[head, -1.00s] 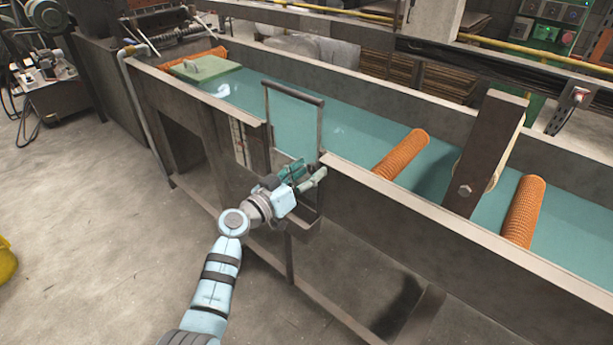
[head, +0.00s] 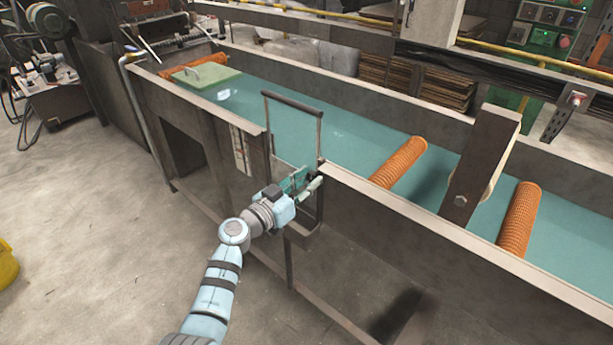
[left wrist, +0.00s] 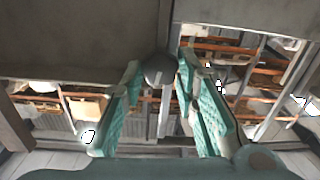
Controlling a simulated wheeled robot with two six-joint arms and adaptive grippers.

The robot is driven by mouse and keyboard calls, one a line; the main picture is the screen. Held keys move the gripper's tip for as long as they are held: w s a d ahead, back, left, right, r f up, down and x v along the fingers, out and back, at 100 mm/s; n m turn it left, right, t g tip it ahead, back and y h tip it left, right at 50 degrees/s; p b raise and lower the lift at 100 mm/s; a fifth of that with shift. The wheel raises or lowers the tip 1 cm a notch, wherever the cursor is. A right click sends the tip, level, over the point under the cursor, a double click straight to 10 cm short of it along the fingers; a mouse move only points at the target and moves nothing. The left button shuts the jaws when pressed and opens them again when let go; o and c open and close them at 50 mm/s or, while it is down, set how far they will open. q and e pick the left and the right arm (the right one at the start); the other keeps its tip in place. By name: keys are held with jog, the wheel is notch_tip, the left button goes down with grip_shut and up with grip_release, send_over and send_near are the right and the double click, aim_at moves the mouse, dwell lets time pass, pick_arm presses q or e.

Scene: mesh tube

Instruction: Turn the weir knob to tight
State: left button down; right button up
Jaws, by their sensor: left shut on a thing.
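The weir gate's upright loop handle with a dark top bar (head: 291,104) stands at the near wall of the trough. My left gripper (head: 304,185) is at the gate's lower right side, outside that wall, and its fingers hide the knob in the head view. In the left wrist view, a dark rounded knob (left wrist: 159,68) with a grey stem sits between the green finger pads of my left gripper (left wrist: 158,85). The gripper is shut on the knob. Which way the knob counts as tight cannot be read. My right gripper is not in view.
The long trough holds teal water (head: 345,140). Orange mesh rollers (head: 398,163) cross it, and a pale green board (head: 205,76) lies at its far left end. A brown upright post (head: 482,160) stands at the right.

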pick_arm(q)
jog(key=shift+r+m+p, duration=0.1)
jog(key=shift+m+p, duration=0.7)
jog(key=shift+m, duration=0.3)
jog(key=shift+m+p, duration=0.6)
jog(key=shift+m, duration=0.8)
jog(key=c, duration=1.3)
grip_release()
jog(key=shift+s, duration=0.1)
jog(key=v, duration=1.2)
